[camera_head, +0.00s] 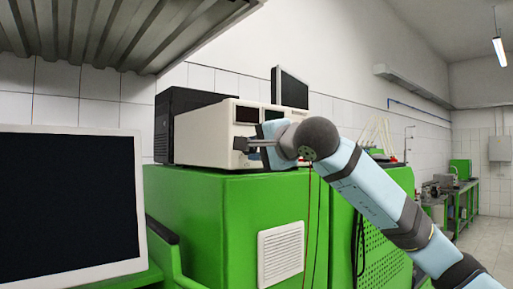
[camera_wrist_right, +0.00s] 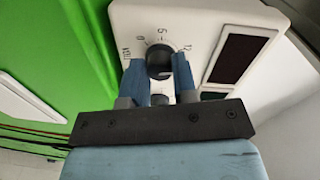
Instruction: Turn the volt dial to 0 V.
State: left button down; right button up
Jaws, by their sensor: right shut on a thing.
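The volt dial (camera_wrist_right: 159,57) is a dark round knob on the white front panel of the power supply (camera_head: 205,135). In the right wrist view its printed scale shows around the far side of the knob, with a 0 to the left, a 5 near the middle and a further mark to the right. My right gripper (camera_wrist_right: 160,80) has its two blue fingers on either side of the dial, shut on it. In the head view the right gripper (camera_head: 246,146) reaches the panel from the right. The dial's pointer cannot be made out. My left gripper is not in view.
The power supply stands on a green cabinet (camera_head: 210,215), with a dark display (camera_wrist_right: 232,55) beside the dial. A black box (camera_head: 180,112) is behind it. A monitor (camera_head: 65,205) stands at the left, and red and dark cables hang below my right arm.

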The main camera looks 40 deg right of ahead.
jog(key=n, duration=0.3)
jog(key=shift+n, duration=0.3)
jog(key=n, duration=0.3)
jog(key=shift+h, duration=0.3)
jog(key=n, duration=0.3)
jog(key=shift+f+n+p, duration=0.1)
jog(key=shift+n+p, duration=0.3)
jog(key=n, duration=0.3)
jog(key=shift+n+t, duration=0.3)
jog(key=n+p, duration=0.1)
jog(key=n, duration=0.3)
jog(key=shift+h, duration=0.3)
jog(key=n+p, duration=0.1)
jog(key=n, duration=0.4)
jog(key=shift+f+n+t, duration=0.1)
jog(key=shift+n+t, duration=0.2)
